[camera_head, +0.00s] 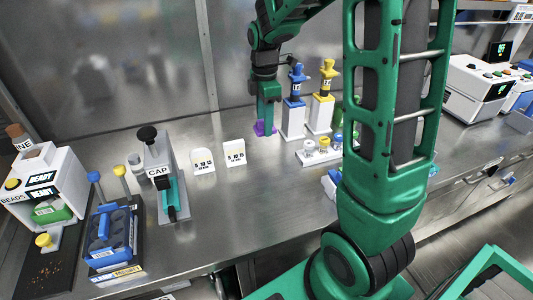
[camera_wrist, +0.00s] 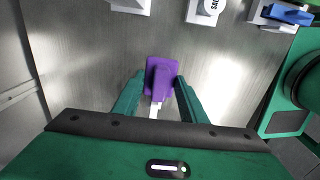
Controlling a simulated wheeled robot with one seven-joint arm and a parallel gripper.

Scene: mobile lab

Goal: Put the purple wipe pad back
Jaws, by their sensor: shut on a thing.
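The purple wipe pad (camera_head: 260,129) is at the back of the metal bench, left of the blue-topped dispenser. My gripper (camera_head: 266,118) reaches down to it, pointing at the bench. In the wrist view my gripper (camera_wrist: 160,82) has its two green fingers on either side of the purple pad (camera_wrist: 161,70), shut on it. A pale strip shows below the pad between the fingers. I cannot tell whether the pad touches the bench or is just above it.
Blue-topped (camera_head: 294,105) and yellow-topped (camera_head: 322,100) dispensers stand close to the right of my gripper. Two white label cards (camera_head: 234,153) stand in front left. A white rack with small vials (camera_head: 312,154) is at front right. Bare bench lies left of the pad.

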